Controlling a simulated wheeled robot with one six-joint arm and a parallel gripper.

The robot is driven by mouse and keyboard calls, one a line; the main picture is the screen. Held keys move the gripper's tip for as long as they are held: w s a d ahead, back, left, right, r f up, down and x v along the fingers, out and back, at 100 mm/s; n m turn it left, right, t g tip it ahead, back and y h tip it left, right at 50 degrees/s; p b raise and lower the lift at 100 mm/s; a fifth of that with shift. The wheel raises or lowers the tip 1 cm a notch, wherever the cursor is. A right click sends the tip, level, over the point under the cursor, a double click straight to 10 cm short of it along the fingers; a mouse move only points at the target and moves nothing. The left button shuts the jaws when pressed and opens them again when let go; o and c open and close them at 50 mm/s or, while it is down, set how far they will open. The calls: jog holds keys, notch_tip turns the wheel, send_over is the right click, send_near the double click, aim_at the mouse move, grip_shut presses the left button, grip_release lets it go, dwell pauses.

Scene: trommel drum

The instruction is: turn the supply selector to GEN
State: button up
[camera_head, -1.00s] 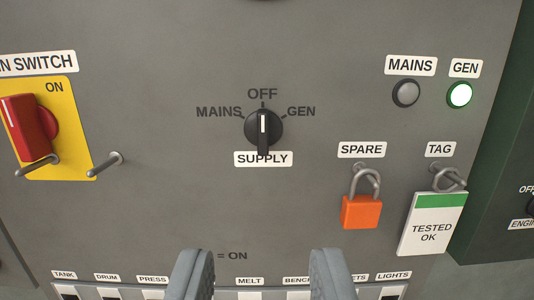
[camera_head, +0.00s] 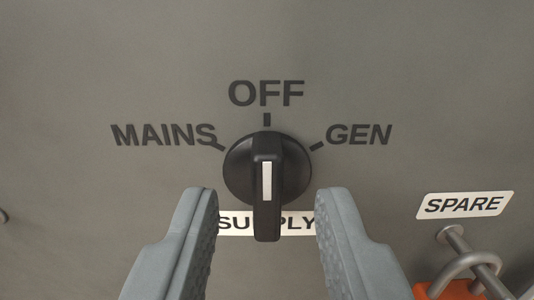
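The supply selector (camera_head: 267,178) is a black round knob with a raised grip bar and a white line. The bar stands upright, in line with the OFF mark (camera_head: 266,94) above it. MAINS (camera_head: 163,135) is printed to the left and GEN (camera_head: 359,135) to the right. The SUPPLY label (camera_head: 236,223) is partly hidden behind the bar. My gripper (camera_head: 266,205) is open, its two grey fingers on either side of the lower part of the knob, apart from the bar. Whether the fingertips reach the knob's depth I cannot tell.
A SPARE label (camera_head: 464,205) is at the right.

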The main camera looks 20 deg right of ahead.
jog(key=shift+w+d, duration=0.25)
jog(key=shift+w, duration=0.4)
jog(key=shift+c, duration=0.4)
grip_shut()
jog(key=shift+m, duration=0.3)
jog(key=m, duration=0.5)
jog(key=shift+d, duration=0.1)
jog(key=m, duration=0.6)
jog(key=shift+f, duration=0.15)
